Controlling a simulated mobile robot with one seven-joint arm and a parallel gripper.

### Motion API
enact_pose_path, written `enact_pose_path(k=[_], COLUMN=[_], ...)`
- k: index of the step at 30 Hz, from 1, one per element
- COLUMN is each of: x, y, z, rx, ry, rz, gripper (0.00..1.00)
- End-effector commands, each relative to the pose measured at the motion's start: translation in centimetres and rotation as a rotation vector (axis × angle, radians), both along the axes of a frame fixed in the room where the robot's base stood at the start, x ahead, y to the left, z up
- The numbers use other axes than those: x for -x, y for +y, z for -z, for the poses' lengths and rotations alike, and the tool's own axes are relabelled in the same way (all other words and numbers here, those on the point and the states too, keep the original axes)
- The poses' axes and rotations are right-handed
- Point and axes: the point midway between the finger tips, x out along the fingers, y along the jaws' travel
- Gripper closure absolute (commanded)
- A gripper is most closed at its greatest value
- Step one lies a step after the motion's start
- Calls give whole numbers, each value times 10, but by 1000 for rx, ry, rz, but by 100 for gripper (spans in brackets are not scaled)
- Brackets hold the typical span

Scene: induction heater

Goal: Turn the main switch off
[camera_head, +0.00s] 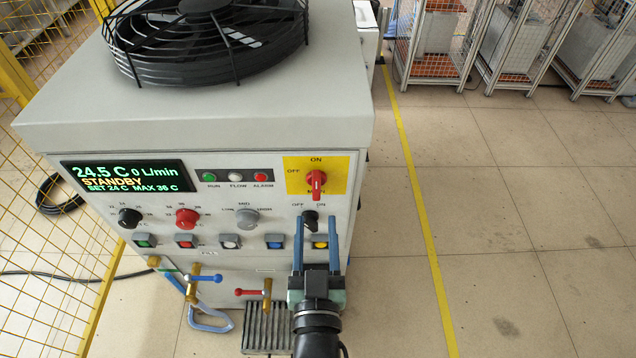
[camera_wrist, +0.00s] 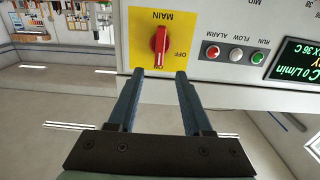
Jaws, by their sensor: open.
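The main switch (camera_head: 316,184) is a red rotary knob on a yellow plate (camera_head: 341,164) at the upper right of the machine's front panel. It also shows in the wrist view (camera_wrist: 160,46), upside down, with its handle upright in line with the ON mark. OFF is to the side of the knob. My gripper (camera_head: 318,226) is open and empty, its blue fingers pointing at the panel. In the wrist view the fingertips (camera_wrist: 160,74) lie just below the knob in the picture, one to each side of its line, apart from it.
A smaller black OFF/ON knob (camera_head: 310,220) shows behind my fingers. Other dials, a row of buttons, RUN, FLOW and ALARM lamps, and a lit display (camera_head: 128,176) reading STANDBY share the panel. Valves with blue (camera_head: 204,278) and red handles stick out below.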

Motion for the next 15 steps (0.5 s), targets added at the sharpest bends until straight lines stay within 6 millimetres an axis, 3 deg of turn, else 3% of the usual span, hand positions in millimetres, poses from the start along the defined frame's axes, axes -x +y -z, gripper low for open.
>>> enact_pose_path(k=[9,15], x=[-57,-80], y=[0,-1], z=[-3,-1], rx=[0,0], ry=[-2,-1], rz=[1,1], gripper=[50,50])
